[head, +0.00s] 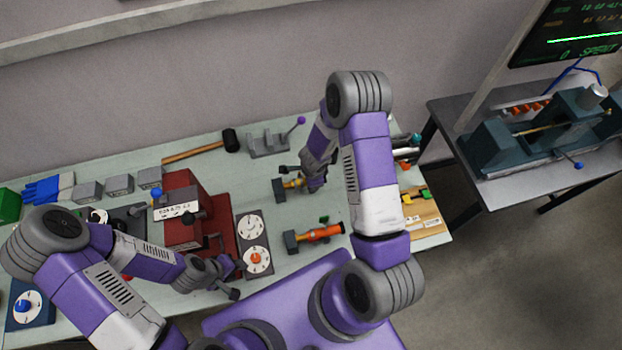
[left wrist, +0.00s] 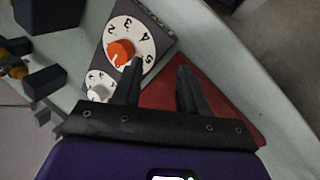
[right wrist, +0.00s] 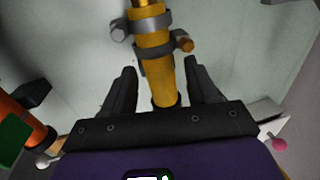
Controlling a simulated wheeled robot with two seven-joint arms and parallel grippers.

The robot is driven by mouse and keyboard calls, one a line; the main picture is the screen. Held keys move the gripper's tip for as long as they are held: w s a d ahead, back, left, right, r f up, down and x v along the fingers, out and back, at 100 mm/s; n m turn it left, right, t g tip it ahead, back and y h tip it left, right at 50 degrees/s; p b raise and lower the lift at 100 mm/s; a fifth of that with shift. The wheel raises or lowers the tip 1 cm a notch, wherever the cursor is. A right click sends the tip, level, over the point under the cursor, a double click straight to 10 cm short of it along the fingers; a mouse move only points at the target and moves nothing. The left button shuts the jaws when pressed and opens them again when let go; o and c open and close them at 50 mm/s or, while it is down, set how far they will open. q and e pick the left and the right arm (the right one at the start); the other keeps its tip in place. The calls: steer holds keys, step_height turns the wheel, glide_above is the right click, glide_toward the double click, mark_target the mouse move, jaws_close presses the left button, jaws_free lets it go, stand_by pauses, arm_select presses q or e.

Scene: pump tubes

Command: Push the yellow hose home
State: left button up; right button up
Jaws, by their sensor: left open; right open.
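The yellow hose (head: 291,184) lies at a dark block (head: 279,190) in the middle of the bench, partly hidden by my right gripper (head: 297,178) in the head view. In the right wrist view the yellow hose (right wrist: 152,48) runs between the open fingers of my right gripper (right wrist: 161,78), with gaps on both sides. Grey ring clamps circle the hose beyond the fingertips. Its far end is out of that view. My left gripper (head: 237,280) is open and empty near the bench's front edge. In the left wrist view its fingers (left wrist: 159,70) point at a dial panel (left wrist: 165,40).
An orange hose (head: 321,234) lies nearer the front at another dark block (head: 291,242). A red machine (head: 182,228) stands left of the dial panel (head: 254,240). A hammer (head: 197,151) and a lever stand (head: 268,143) are at the back. A wooden board (head: 428,216) is at right.

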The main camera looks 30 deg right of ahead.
steer(key=shift+c, duration=0.4)
jaws_close()
steer(key=shift+a, duration=0.15)
arm_select(q)
steer(key=shift+w+d, duration=0.1)
steer(key=shift+w, duration=0.1)
arm_select(e)
steer(key=shift+w+a, duration=0.25)
steer(key=shift+a, duration=0.6)
arm_select(q)
steer(key=shift+w, duration=0.2)
arm_select(e)
steer(key=shift+w+a, duration=0.15)
steer(key=shift+a, duration=0.25)
arm_select(q)
steer(key=shift+s, duration=0.1)
arm_select(e)
steer(key=shift+c, duration=1.3)
jaws_free()
steer(key=o, duration=0.3)
steer(key=shift+o, duration=0.2)
steer(key=shift+r, duration=0.1)
